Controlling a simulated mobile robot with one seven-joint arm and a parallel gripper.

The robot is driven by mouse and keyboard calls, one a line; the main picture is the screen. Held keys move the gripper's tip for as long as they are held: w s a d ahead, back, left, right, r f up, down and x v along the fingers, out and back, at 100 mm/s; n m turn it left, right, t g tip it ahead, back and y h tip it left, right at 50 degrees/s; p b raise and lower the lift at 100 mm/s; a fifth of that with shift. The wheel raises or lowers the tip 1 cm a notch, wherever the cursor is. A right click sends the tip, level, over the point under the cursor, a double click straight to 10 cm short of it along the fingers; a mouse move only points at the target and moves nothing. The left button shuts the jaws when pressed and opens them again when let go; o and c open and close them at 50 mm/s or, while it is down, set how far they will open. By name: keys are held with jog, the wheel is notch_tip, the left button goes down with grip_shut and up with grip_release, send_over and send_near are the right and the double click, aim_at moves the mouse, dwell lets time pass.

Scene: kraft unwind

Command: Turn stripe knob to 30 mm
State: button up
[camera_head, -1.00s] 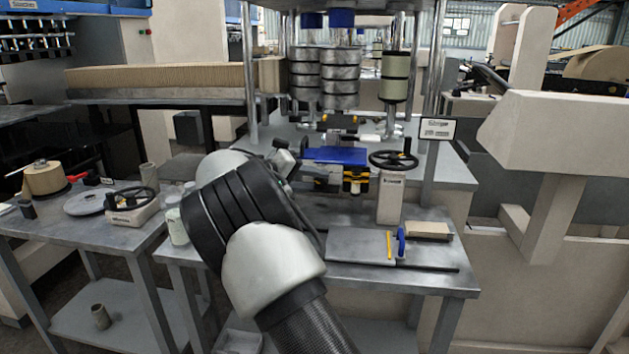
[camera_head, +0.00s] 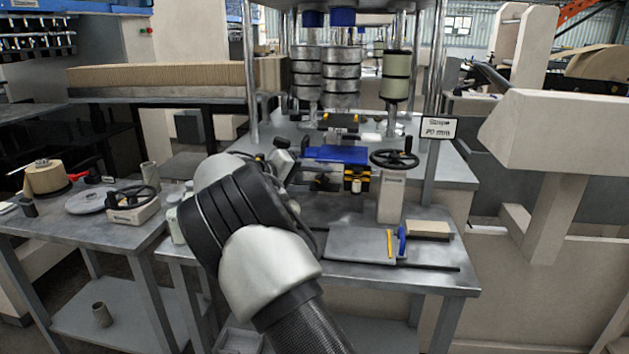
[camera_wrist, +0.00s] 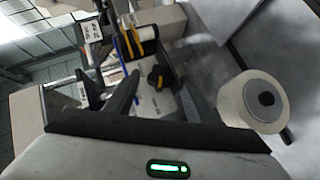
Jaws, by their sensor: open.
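In the wrist view a dark knob with yellow marks (camera_wrist: 160,79) sits on a pale face beyond my fingers; I cannot tell for certain that it is the stripe knob. My gripper (camera_wrist: 155,72) is open, with one dark finger on each side of the knob in the picture. I see no contact between fingers and knob. In the head view my arm hides the gripper and probably this knob. A small sign (camera_head: 439,128) at the right post appears to read 20 mm under a blurred word.
A black handwheel (camera_head: 394,158) stands on a pale pedestal right of a blue block (camera_head: 336,154). A pale roll (camera_wrist: 252,101) with a dark core lies right of my fingers in the wrist view. A grey plate (camera_head: 360,244) lies on the front table.

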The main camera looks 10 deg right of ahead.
jog(key=p+v, duration=0.2)
jog(key=v, duration=1.5)
jog(key=shift+a, duration=0.2)
jog(key=shift+s+r, duration=0.1)
